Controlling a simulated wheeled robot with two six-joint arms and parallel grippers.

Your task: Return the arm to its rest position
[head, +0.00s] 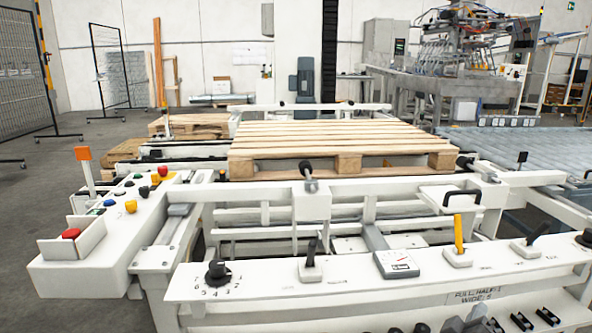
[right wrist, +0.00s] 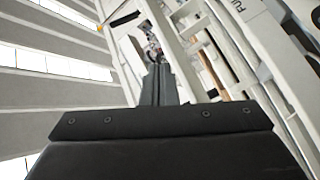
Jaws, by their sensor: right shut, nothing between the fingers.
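My right gripper (right wrist: 159,72) shows in the right wrist view, with its two dark fingers together and nothing between them. The view looks up along the fingers, past the black gripper body, toward a tilted scene of ceiling beams and white machine frame. My left gripper is in neither view.
A white control console (head: 107,238) with coloured buttons stands at left. A white front panel (head: 330,283) carries a dial and several levers. Behind it a wooden pallet (head: 330,139) lies on the machine frame. A roller conveyor (head: 520,147) is at right. Grey floor is free at far left.

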